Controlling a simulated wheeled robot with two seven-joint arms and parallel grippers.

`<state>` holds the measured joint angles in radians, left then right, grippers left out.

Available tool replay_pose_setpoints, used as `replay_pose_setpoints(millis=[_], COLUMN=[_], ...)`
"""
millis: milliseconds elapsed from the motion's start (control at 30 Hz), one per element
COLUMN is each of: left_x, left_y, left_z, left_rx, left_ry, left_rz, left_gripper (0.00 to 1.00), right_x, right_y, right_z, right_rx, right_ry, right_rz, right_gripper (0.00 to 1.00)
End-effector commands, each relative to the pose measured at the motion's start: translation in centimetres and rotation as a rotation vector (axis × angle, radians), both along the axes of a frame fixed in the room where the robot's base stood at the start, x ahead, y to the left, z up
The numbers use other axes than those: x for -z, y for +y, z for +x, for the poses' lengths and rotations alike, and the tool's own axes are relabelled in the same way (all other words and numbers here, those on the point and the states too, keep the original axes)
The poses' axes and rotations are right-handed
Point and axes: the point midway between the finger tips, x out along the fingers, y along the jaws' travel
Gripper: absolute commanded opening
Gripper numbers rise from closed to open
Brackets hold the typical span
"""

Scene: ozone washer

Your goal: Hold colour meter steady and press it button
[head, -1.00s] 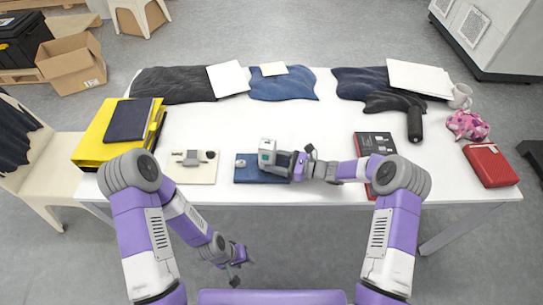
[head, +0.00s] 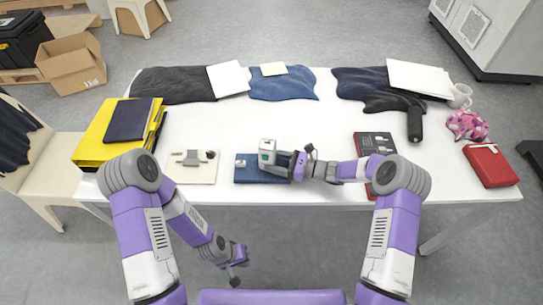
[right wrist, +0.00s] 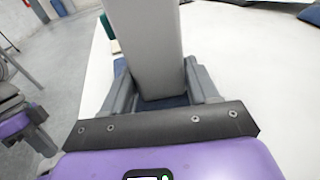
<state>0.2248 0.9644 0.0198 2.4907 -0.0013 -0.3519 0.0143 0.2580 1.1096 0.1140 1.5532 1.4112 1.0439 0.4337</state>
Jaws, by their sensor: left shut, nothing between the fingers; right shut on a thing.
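My right gripper (head: 284,160) is shut on the meter from the right. In the right wrist view the meter's grey body (right wrist: 150,45) stands between the two fingers of that gripper (right wrist: 165,90). I cannot tell whether the meter touches the cloth. My left gripper (head: 235,279) is shut and empty, low in front of the table's front edge. The meter's button cannot be made out.
A beige board with a grey device (head: 193,178) lies left of the blue cloth. A yellow binder with a dark notebook (head: 130,120) is at the left. A red case (head: 490,165) is at the right. The middle of the table is clear.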

Motion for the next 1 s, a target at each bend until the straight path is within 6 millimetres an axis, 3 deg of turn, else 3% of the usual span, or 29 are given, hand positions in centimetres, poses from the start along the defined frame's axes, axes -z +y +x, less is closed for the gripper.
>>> replay_pose_setpoints(millis=[1000], left_x=[-0.09], left_y=[-0.31], left_z=[-0.11], left_rx=[0.035], left_ry=[0.000], left_rz=[-0.004], left_gripper=[0.00], right_x=[0.00], right_y=[-0.03], right_z=[0.02], right_rx=[0.001], right_ry=[0.000], right_rz=[0.000], right_gripper=[0.42])
